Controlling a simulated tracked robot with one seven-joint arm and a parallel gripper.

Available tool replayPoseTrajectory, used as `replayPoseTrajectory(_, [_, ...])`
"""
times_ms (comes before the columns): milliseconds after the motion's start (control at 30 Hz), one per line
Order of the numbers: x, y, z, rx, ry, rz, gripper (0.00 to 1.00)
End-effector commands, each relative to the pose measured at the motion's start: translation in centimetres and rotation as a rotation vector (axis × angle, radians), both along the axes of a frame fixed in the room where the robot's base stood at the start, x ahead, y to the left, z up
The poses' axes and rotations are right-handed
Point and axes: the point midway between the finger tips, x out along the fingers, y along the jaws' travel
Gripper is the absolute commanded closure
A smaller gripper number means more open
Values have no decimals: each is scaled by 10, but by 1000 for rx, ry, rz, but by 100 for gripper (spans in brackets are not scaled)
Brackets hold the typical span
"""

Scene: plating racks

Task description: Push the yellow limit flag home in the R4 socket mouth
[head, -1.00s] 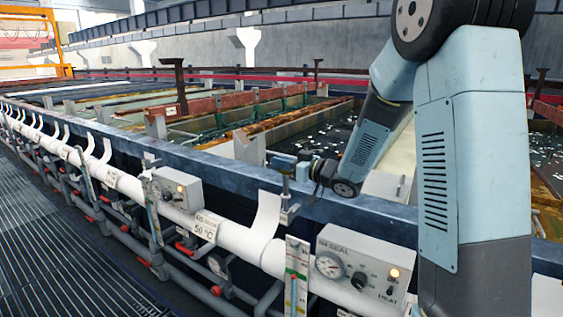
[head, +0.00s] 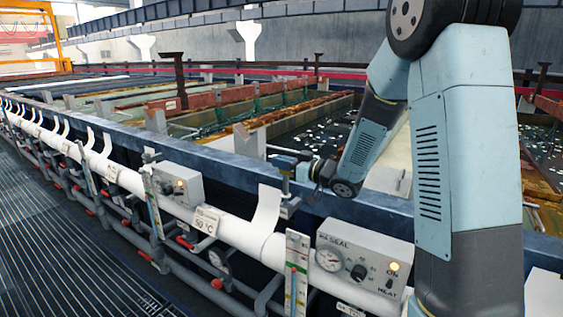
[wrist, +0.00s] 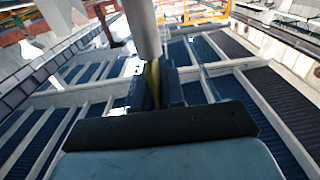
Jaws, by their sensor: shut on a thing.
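My gripper (wrist: 153,88) is shut on the yellow limit flag (wrist: 152,80), which shows as a narrow yellow strip between the two dark fingers in the wrist view. A grey round post (wrist: 145,28) stands just beyond the fingertips there and overlaps the flag's top; I cannot tell whether they touch. In the head view my gripper (head: 287,163) is at the tank's front rail, above a small grey bracket (head: 289,208). The flag cannot be made out in that view. The R4 socket mouth cannot be clearly identified, and how far the flag is seated is not visible.
A grey control box (head: 365,255) with a dial and a lit lamp is at front right. A white pipe (head: 232,233) runs along the tank front below the blue rail (head: 232,167). Grated walkway (head: 50,235) lies open at left. Liquid tanks lie behind the rail.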

Motion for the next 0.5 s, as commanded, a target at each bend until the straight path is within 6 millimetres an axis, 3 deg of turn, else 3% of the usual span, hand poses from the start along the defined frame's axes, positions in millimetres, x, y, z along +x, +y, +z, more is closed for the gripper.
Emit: replayPoseTrajectory(500, [0,0,-11,1,-1,0,100])
